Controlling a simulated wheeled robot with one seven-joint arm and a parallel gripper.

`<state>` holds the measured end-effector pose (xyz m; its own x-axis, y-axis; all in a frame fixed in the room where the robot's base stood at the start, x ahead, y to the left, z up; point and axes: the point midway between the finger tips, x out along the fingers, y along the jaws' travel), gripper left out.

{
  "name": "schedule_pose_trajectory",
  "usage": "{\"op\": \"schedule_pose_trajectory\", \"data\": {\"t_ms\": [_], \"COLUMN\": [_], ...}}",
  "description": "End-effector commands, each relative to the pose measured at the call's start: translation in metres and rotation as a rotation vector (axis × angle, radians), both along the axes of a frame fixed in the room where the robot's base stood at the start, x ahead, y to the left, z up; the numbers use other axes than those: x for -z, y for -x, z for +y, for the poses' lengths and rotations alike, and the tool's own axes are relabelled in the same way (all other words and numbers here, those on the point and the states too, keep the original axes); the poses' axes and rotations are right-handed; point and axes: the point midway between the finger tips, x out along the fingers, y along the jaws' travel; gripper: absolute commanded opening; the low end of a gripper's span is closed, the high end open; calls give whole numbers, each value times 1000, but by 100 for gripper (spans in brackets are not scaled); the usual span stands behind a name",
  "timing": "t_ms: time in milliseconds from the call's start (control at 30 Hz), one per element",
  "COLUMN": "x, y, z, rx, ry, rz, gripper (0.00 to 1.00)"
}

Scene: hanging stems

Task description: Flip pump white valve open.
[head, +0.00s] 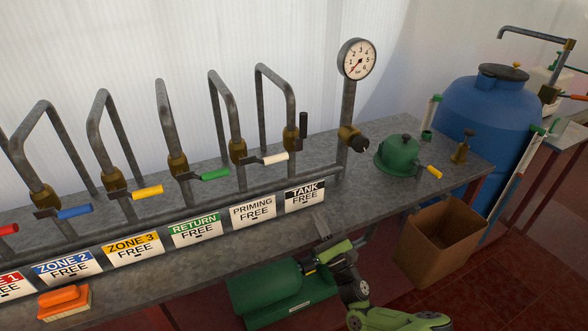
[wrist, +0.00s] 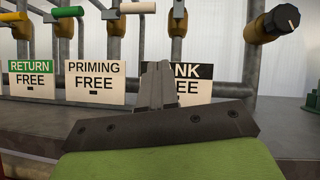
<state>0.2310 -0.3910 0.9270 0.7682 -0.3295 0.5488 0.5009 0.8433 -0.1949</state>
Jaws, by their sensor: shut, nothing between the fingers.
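The white valve handle (head: 275,157) sits on a brass valve above the "PRIMING FREE" sign (head: 253,210) in the head view. It lies roughly level and points right from its pipe. In the wrist view the white handle (wrist: 137,8) is at the top edge, above the same sign (wrist: 95,82). My gripper (wrist: 155,82) is shut and empty, low in front of the "TANK FREE" sign (wrist: 190,83) and partly covering it. In the head view my gripper (head: 319,222) is at the bench's front edge, below and right of the white handle, apart from it.
Green (head: 215,174), yellow (head: 147,192) and blue (head: 75,211) handles lie level to the left. A black handle (head: 303,126) stands upright just right of the white one. A gauge (head: 356,58) on a pipe and a green pump cap (head: 400,155) stand further right.

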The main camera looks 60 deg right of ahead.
Motion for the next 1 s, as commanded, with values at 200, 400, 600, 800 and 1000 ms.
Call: {"op": "schedule_pose_trajectory", "data": {"t_ms": [200, 400, 600, 800, 1000], "x": [-27, -51, -79, -104, -107], "y": [-38, -72, -100, -106, -107], "z": [-15, -30, -41, -39, -38], "rx": [-3, -2, -1, -1, 0], "ry": [3, 3, 2, -1, -2], "rz": [1, 1, -1, 0, 1], "gripper": [0, 0, 0, 0, 0]}}
